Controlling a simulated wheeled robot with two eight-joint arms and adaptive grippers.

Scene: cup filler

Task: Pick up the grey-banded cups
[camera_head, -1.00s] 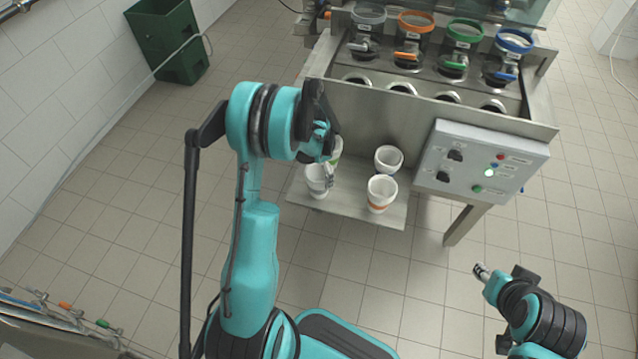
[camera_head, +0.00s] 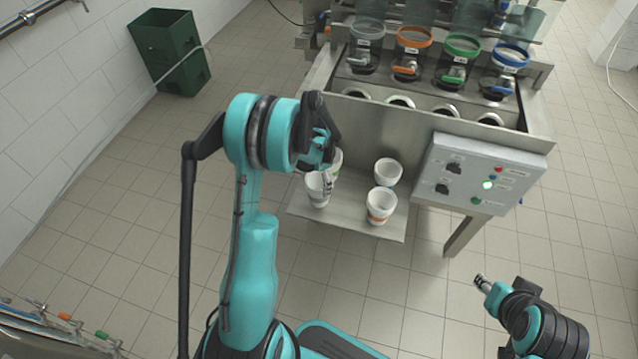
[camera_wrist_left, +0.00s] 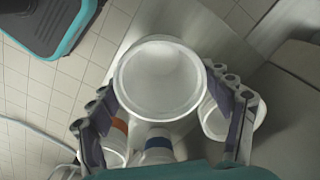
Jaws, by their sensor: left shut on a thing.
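A white cup (camera_head: 316,190) stands upright at the left of the metal shelf (camera_head: 345,219). My left gripper (camera_head: 325,185) is shut on this cup, seen from above in the left wrist view (camera_wrist_left: 160,78) with a finger on each side. Its band is hidden there and cannot be made out in the head view. A green-banded cup (camera_head: 336,160) is partly hidden behind my gripper. A blue-banded cup (camera_head: 388,172) and an orange-banded cup (camera_head: 381,206) stand to the right. My right gripper (camera_head: 481,283) is at lower right, away from the shelf; its jaws are unclear.
The filling machine has several coloured dispensers (camera_head: 409,52) above a row of round openings. A control box (camera_head: 478,174) juts out right of the shelf. A green bin (camera_head: 170,52) stands at far left. The floor before the shelf is clear.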

